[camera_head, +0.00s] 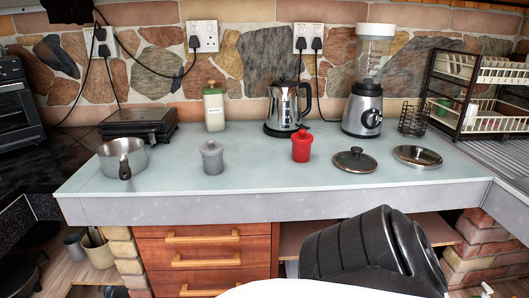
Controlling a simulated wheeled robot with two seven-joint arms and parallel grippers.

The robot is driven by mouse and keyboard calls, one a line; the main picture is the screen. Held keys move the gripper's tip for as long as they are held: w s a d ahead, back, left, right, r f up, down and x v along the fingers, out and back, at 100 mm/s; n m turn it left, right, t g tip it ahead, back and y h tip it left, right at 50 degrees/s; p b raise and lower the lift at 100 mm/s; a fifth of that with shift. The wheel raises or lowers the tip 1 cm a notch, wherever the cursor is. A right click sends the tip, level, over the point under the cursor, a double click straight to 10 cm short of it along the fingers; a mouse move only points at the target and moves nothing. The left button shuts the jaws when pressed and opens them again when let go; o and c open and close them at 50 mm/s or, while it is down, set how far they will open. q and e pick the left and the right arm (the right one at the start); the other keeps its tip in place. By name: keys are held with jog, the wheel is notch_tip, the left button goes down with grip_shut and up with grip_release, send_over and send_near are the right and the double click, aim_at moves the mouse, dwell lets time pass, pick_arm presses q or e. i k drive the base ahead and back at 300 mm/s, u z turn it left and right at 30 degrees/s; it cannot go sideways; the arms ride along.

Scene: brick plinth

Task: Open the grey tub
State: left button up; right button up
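The grey tub (212,158) stands upright on the pale worktop, left of the middle. It is small and round, with a grey lid and a short knob on top. The lid sits on the tub, so it looks closed. Neither of my grippers' fingers shows in this view. A black link of my own arm fills the lower right, in front of the counter and well apart from the tub. Nothing touches the tub.
A red tub (301,148) stands to its right and a steel saucepan (123,158) to its left. Behind are a green-white bottle (214,108), a kettle (284,107) and a blender (364,108). Two pan lids (355,161) lie at right. The worktop (245,183) is clear in front.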

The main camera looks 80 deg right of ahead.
aim_at(213, 164)
jog(key=z, duration=0.95)
jog(key=k, duration=0.35)
jog(key=z, duration=0.95)
jog(key=i, duration=0.5)
jog(key=u, duration=0.05)
